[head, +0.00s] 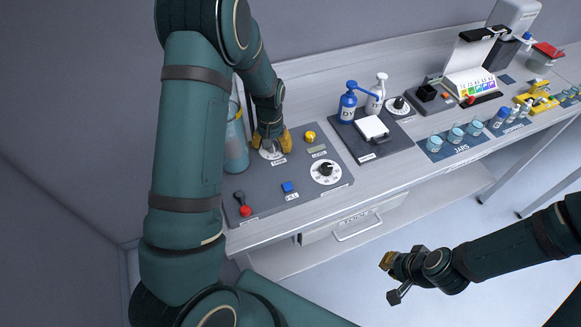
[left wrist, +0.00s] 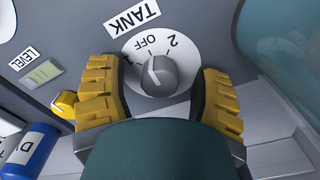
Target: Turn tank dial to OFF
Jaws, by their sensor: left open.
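The tank dial is a grey knob (left wrist: 157,76) on a white disc marked 1, OFF and 2, under a TANK label (left wrist: 132,16). The white line on the knob points up and slightly left, near the space between 1 and OFF; the exact setting is hard to tell. My left gripper (left wrist: 161,88) is open, with one yellow finger on each side of the knob; I cannot tell whether they touch it. In the head view my left gripper (head: 272,142) hides most of the dial disc (head: 270,154). My right gripper (head: 392,277) is open and empty, away from the bench.
The grey panel (head: 313,187) also holds a second dial (head: 326,171), a yellow knob (head: 310,136), a blue button (head: 288,187) and a red-knobbed lever (head: 244,208). A clear tank (head: 237,145) stands close beside my left gripper. Pump bottles (head: 348,104) and jars (head: 435,143) stand farther right.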

